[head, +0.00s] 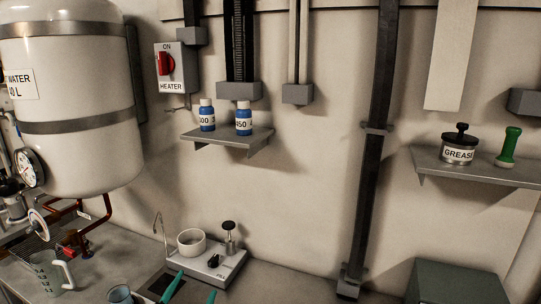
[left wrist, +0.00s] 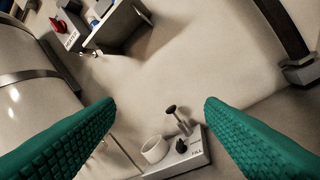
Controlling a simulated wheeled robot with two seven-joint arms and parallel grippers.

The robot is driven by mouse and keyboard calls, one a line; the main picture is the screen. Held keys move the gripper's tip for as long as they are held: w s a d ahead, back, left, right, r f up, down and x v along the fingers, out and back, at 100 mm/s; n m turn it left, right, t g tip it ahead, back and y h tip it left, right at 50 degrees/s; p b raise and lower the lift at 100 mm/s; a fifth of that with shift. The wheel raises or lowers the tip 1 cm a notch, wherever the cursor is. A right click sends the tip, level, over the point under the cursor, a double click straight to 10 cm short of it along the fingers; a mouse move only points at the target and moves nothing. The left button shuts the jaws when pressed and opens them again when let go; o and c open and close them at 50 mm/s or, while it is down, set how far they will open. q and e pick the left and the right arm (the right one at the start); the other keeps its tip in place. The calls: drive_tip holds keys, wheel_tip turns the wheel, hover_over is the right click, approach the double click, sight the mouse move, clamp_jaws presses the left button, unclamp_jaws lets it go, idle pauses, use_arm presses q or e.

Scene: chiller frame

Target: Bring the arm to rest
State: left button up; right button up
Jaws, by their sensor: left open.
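My left gripper (head: 191,290) shows at the bottom edge of the head view as two green fingertips, apart from each other. In the left wrist view its two green ribbed fingers (left wrist: 160,104) are wide apart with nothing between them. Beyond the fingers in that view are a grey unit with a white cup (left wrist: 155,149) and a black-knobbed plunger (left wrist: 178,115). In the head view the left gripper is in front of this grey unit (head: 205,265), low in the picture. The rest of the left arm is out of the picture. My right gripper is in neither view.
A white water tank (head: 70,150) stands at the left. A small shelf (head: 228,137) holds two blue bottles. A right shelf (head: 480,170) holds a grease tin and a green-handled item. A jug (head: 48,272) stands on the counter. A dark vertical post (head: 373,170) runs down the wall.

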use_arm(q)
drive_tip(key=s+a+f+n+g+y, duration=0.4)
drive_tip(key=s+a+f+n+g, duration=0.1)
drive_tip(key=f, duration=0.5)
drive_tip(key=s+f+n+g, duration=0.1)
drive_tip(key=s+f+g, duration=0.45)
drive_tip(key=s, duration=0.45)
drive_tip(key=s+f+n+g, duration=0.2)
drive_tip(key=s+f+g, duration=0.35)
drive_tip(key=s, duration=0.35)
wheel_tip(320, 180, down, 27)
drive_tip(key=s+g, duration=0.1)
drive_tip(key=s, duration=0.2)
drive_tip(key=s+a+f+g, duration=0.1)
drive_tip(key=s+a+f, duration=0.2)
drive_tip(key=s+f, duration=1.2)
drive_tip(key=shift+s+a+f+m, duration=0.15)
drive_tip(key=shift+s+f+m, duration=0.1)
drive_tip(key=shift+s+m, duration=0.15)
